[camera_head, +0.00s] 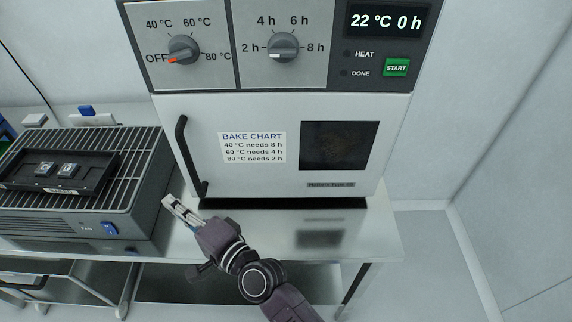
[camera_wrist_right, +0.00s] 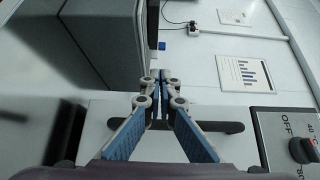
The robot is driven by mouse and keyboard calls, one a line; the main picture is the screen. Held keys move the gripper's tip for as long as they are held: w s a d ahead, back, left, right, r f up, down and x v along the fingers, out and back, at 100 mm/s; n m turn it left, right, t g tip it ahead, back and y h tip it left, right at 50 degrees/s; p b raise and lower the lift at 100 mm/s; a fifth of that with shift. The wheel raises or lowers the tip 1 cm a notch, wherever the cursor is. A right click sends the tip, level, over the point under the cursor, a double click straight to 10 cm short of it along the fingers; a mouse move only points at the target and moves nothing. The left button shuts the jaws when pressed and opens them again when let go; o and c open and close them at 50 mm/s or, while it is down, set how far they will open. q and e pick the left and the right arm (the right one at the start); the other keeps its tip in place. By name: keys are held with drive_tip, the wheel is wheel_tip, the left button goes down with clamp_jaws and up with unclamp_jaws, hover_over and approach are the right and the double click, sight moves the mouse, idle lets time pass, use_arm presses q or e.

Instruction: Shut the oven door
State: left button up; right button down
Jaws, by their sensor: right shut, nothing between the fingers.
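The oven door (camera_head: 220,180) is a white panel with a bake chart, a dark window (camera_head: 340,146) and a black vertical bar handle (camera_head: 184,150) at its left edge. In the head view it looks flush with the oven front; I see no clear gap. My right gripper (camera_head: 169,202) is shut and empty, left of the handle's lower end. In the right wrist view, my shut fingers (camera_wrist_right: 160,82) point past the door's edge, with the handle (camera_wrist_right: 222,127) behind them; I cannot tell whether they touch. My left gripper is not in view.
A grey fan unit (camera_head: 140,208) with a wire rack top stands left of the oven. A black tray (camera_head: 95,180) with two small parts lies on the rack. The control panel (camera_head: 235,45) is above the door. Bare steel bench (camera_head: 300,235) lies in front.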

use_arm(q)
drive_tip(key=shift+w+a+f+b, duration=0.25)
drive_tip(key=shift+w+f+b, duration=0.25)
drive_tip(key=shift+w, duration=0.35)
use_arm(e)
drive_tip(key=s, duration=0.6)
drive_tip(key=shift+s+f, duration=0.15)
drive_tip(key=shift+f, duration=0.05)
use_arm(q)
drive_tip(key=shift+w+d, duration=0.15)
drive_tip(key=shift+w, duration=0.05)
use_arm(e)
drive_tip(key=shift+d, duration=0.15)
